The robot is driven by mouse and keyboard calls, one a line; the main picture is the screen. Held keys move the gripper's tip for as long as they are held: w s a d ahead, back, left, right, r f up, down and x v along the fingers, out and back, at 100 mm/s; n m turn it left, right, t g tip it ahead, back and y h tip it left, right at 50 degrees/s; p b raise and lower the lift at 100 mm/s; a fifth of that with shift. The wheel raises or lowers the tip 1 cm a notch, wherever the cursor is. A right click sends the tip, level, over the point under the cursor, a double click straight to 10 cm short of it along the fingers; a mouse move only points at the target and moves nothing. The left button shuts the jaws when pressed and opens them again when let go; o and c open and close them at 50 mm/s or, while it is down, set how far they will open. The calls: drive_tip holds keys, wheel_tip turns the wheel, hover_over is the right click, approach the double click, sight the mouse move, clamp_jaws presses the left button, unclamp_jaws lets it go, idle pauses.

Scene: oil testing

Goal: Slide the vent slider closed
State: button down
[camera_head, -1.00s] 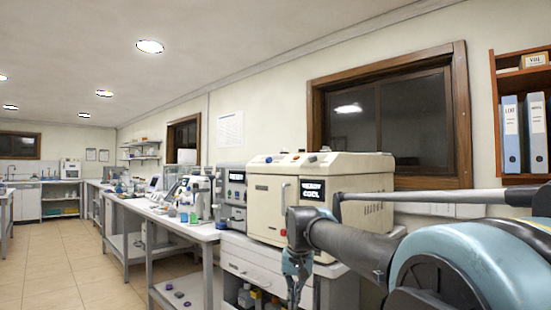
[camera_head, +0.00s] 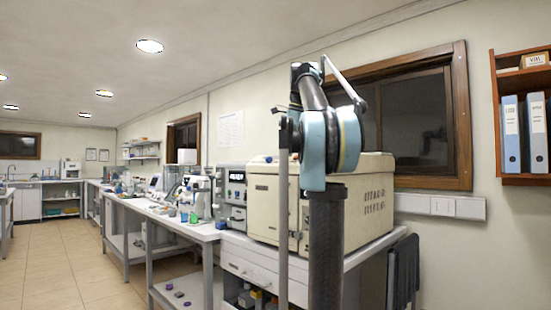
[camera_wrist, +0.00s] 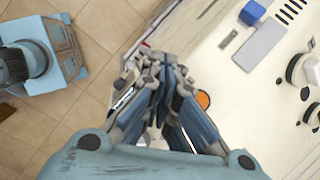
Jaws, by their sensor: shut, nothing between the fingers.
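The cream machine (camera_head: 264,205) stands on the bench in the head view, its front partly hidden by my arm. In the wrist view, its cream face (camera_wrist: 225,80) fills the right side. A blue block (camera_wrist: 252,12) sits there at the top edge, beside a row of dark slots (camera_wrist: 290,11); it looks like the vent slider, but how far along it stands I cannot tell. My gripper (camera_wrist: 153,62) is shut and empty, left of and apart from the blue block. In the head view my gripper is hard to make out against my arm.
The machine's face also carries a grey plate (camera_wrist: 260,44), an orange round button (camera_wrist: 203,99) close to my fingers, and black knobs (camera_wrist: 300,70) at the right. Tiled floor (camera_wrist: 100,40) is open at left. A grey instrument (camera_head: 232,190) stands beside the machine.

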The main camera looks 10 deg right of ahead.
sight(269, 160)
drive_tip(key=w+d+r+m, duration=0.2)
drive_tip(key=w+r+m, duration=0.3)
drive_tip(key=r+m, duration=0.25)
drive_tip(key=shift+n+y, duration=0.3)
drive_tip(key=shift+n, duration=0.15)
drive_tip(key=x, duration=0.9)
drive_tip(key=shift+w+a+f, duration=0.1)
drive_tip(key=shift+a+f, duration=0.05)
drive_tip(key=shift+f, duration=0.1)
drive_tip(key=shift+w+a+f, duration=0.1)
drive_tip(key=shift+w+a, duration=0.6)
drive_tip(key=shift+w, duration=0.3)
drive_tip(key=shift+w+a, duration=0.5)
drive_tip(key=shift+w, duration=0.15)
drive_tip(key=shift+d, duration=0.1)
